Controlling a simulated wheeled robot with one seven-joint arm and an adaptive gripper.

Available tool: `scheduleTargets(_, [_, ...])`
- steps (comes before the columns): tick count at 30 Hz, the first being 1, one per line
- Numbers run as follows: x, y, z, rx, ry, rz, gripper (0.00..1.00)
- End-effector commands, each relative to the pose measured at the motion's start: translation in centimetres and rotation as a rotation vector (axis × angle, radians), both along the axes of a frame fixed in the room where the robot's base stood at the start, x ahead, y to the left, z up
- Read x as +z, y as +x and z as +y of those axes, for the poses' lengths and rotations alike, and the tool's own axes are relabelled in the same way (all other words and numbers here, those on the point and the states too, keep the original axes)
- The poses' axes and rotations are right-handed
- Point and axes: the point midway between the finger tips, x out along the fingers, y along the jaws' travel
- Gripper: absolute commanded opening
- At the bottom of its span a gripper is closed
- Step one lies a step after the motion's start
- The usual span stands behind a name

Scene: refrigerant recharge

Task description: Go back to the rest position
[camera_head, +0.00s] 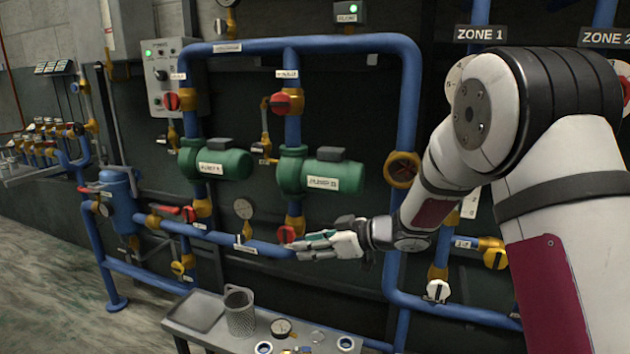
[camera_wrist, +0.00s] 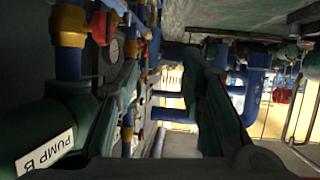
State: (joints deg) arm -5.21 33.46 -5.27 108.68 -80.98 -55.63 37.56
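My gripper (camera_head: 312,243) is held out level in front of the pipe wall, below the green pump with the right-hand label (camera_head: 325,175). Its fingers point left in the head view, near the lower blue pipe and a red-handled valve (camera_head: 287,234). I cannot tell from the pictures whether it touches the pipe. In the wrist view the two dark fingers stand apart, with pipes seen in the gap and nothing held. A green pump labelled PUMP B (camera_wrist: 45,150) is close at the left of the wrist view.
A metal bench (camera_head: 205,332) with a mesh cup (camera_head: 240,312) and a gauge (camera_head: 282,328) stands below my gripper. Blue pipes (camera_head: 408,100) frame the pumps. A control box (camera_head: 168,78) hangs at upper left. The floor at left (camera_head: 50,290) is clear.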

Motion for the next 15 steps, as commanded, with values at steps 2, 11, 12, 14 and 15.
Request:
scheduleTargets(2, [0.9, 0.5, -0.7, -0.043, -0.019, -0.019, 0.36])
scheduleTargets(11, [5.6, 2.1, -5.6, -0.295, -0.127, -0.094, 0.36])
scheduleTargets(12, [6.4, 2.1, -6.7, -0.342, -0.148, -0.101, 0.36])
scheduleTargets(14, [7.8, 1.9, -8.5, -0.421, -0.179, -0.110, 0.36])
scheduleTargets(15, [8.7, 1.6, -9.9, -0.480, -0.205, -0.113, 0.36])
